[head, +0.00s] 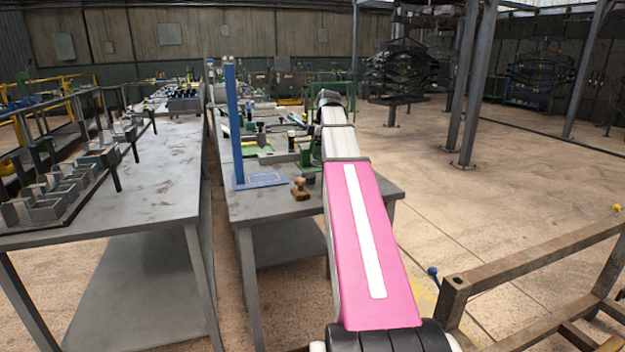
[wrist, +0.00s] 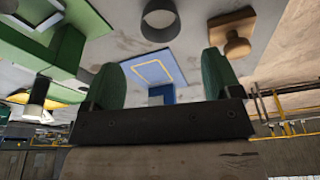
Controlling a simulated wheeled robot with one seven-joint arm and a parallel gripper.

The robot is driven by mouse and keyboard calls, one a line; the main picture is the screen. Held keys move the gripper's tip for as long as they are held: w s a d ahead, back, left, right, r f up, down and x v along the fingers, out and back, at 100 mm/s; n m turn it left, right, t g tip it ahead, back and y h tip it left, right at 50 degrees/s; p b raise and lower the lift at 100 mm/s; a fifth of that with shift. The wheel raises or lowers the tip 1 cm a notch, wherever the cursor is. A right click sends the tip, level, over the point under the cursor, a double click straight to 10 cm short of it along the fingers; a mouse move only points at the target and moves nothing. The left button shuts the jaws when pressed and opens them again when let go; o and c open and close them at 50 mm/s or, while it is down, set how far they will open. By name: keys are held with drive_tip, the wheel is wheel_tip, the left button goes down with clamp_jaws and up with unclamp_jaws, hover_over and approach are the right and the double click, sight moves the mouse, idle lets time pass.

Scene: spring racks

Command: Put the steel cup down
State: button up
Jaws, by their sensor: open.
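The steel cup (wrist: 160,31) is a short, dark grey round piece with an open end, at the top of the wrist view. It appears to be on the grey tabletop, partly cut off by the picture edge. My gripper (wrist: 164,62) is open, with its two green fingers apart and nothing between them. The cup lies beyond the fingertips, in line with the gap, and I see no finger touching it. In the head view I cannot make out the cup or the fingers; my arm covers that part of the table.
The workbench (head: 245,209) holds a blue stand (head: 234,125) with a flat blue base, a wooden stamp (head: 300,189) near the front edge, and green equipment (head: 262,148) further back. Another metal table (head: 150,175) stands left. A rusty frame (head: 540,262) is at the lower right.

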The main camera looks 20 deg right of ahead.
sight(308, 174)
drive_tip(key=x, duration=1)
drive_tip(key=shift+a+f, duration=0.1)
drive_tip(key=shift+a, duration=0.15)
drive_tip(key=c, duration=1.1)
drive_tip(key=shift+o, duration=0.2)
